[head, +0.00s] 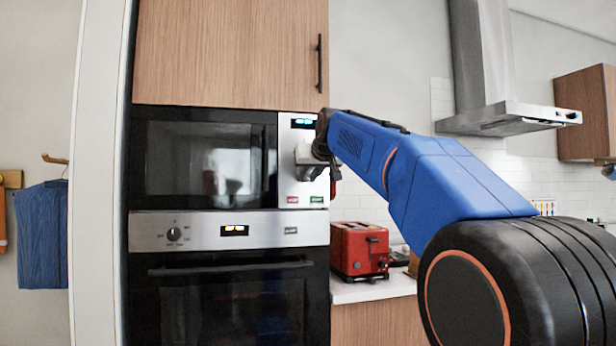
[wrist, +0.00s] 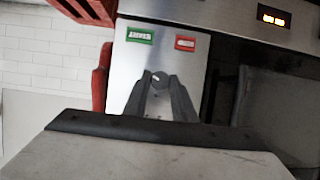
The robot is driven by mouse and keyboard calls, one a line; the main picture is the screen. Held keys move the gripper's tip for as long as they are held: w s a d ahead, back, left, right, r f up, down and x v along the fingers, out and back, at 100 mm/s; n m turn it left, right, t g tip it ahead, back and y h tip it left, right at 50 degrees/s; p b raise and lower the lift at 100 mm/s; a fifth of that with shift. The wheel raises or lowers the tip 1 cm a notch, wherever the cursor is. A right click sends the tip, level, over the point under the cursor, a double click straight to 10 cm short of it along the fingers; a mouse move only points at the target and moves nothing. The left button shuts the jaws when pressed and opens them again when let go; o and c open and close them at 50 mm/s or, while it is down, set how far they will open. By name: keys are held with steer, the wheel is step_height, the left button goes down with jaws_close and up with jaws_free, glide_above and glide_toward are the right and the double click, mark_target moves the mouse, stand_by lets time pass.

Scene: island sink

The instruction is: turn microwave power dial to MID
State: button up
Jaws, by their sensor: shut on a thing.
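The microwave (head: 200,158) is built into the cabinet above the oven, with its door shut and a silver control panel (head: 303,194) on its right side. The power dial (wrist: 159,76) shows in the wrist view as a small round knob with a light mark. My gripper (wrist: 160,84) has its fingertips closed around the dial, one finger on each side. In the head view my gripper (head: 310,160) is at the panel and hides the dial. The MID label cannot be made out, so I cannot tell which setting the mark points to.
Red and green buttons (wrist: 140,36) sit on the panel near the dial. The oven (head: 228,290) with its own knob (head: 174,234) is below. A red toaster (head: 359,250) stands on the counter (head: 372,290) to the right. A cabinet door (head: 225,50) is above.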

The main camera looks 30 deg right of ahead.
steer(key=n+h, duration=0.1)
steer(key=n, duration=0.1)
steer(key=n+h, duration=0.2)
steer(key=n, duration=0.1)
steer(key=n+h, duration=0.2)
steer(key=shift+w+a+f, duration=0.1)
steer(key=shift+a+f, duration=0.05)
steer(key=shift+a, duration=0.2)
steer(key=shift+n, duration=0.3)
stand_by(0.3)
steer(key=o, duration=1)
steer(key=v, duration=1.7)
steer(key=shift+a, duration=0.35)
